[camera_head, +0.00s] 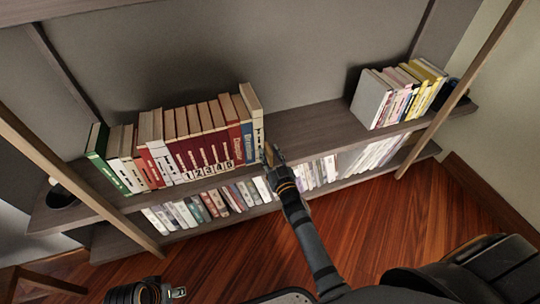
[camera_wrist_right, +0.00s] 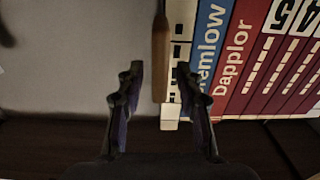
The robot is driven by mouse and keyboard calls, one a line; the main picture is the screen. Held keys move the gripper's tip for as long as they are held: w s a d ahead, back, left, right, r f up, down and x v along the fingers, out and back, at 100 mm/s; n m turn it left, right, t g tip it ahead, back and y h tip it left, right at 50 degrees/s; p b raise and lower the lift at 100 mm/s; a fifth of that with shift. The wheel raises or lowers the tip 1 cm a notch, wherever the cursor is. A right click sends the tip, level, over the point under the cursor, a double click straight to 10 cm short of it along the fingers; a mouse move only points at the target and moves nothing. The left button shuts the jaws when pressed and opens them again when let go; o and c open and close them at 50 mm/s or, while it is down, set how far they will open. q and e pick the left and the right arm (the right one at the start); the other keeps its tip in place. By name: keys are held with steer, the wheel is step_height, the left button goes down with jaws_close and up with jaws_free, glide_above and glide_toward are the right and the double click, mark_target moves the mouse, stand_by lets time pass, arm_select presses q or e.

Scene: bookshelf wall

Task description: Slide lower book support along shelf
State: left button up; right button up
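The book support is a thin, upright, light-brown wooden piece (camera_wrist_right: 160,55) in the right wrist view. It stands beside the white end book (camera_wrist_right: 181,50) of the row. My right gripper (camera_wrist_right: 160,95) is open, with a finger on each side of the support's lower end. I cannot tell whether either finger touches it. In the head view my right gripper (camera_head: 271,156) is at the front of the upper shelf, at the right end of the long book row, and mostly covers the support. Part of my left arm's end (camera_head: 150,292) shows at the bottom left; its fingers are unclear.
The long book row (camera_head: 185,145) stands left of my right gripper on the upper shelf (camera_head: 310,128). A bare stretch of shelf lies between it and a shorter book group (camera_head: 395,95) at right. More books (camera_head: 205,210) fill the lower shelf. A slanted wooden post (camera_head: 445,100) stands at right.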

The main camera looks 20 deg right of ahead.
jaws_close()
steer(key=shift+w+d, duration=0.1)
stand_by(0.5)
